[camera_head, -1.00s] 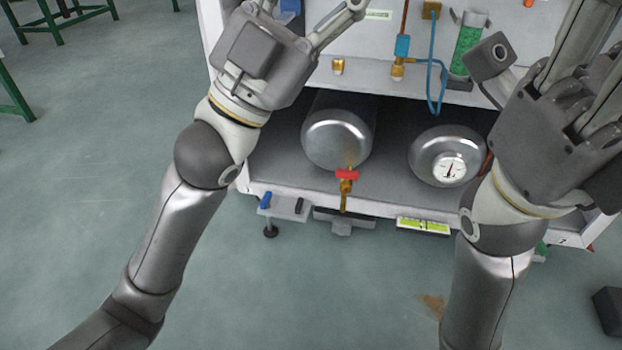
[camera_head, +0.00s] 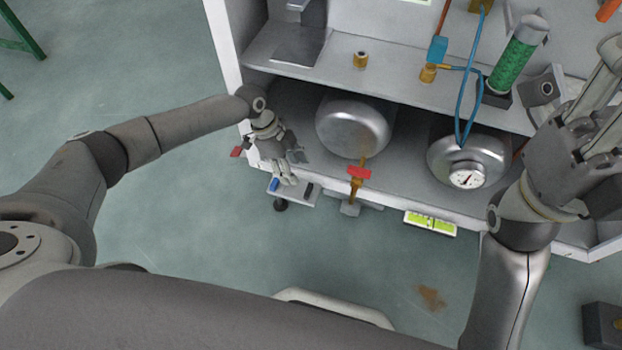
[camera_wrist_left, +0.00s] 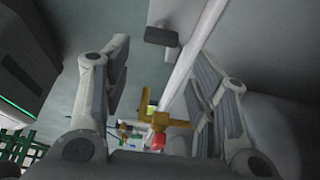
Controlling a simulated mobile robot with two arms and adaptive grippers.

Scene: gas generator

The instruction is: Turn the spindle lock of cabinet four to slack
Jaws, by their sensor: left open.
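The grey cabinet (camera_head: 340,85) fills the upper right of the head view. I cannot tell for certain which part is the spindle lock of cabinet four. A small bracket (camera_head: 296,196) with a blue lever (camera_head: 274,185) sticks out from its lower front edge. My left gripper (camera_head: 286,178) is just above that bracket, open and pointing down. In the left wrist view its fingers (camera_wrist_left: 158,100) are spread, with nothing held between them. My right gripper (camera_head: 603,90) is at the right side, partly cut off; its finger state is unclear.
A steel tank (camera_head: 353,125) with a red-handled brass valve (camera_head: 358,172) lies on the lower shelf. A tank with a gauge (camera_head: 466,178) lies beside it. A green column (camera_head: 517,60) and blue tubing stand above.

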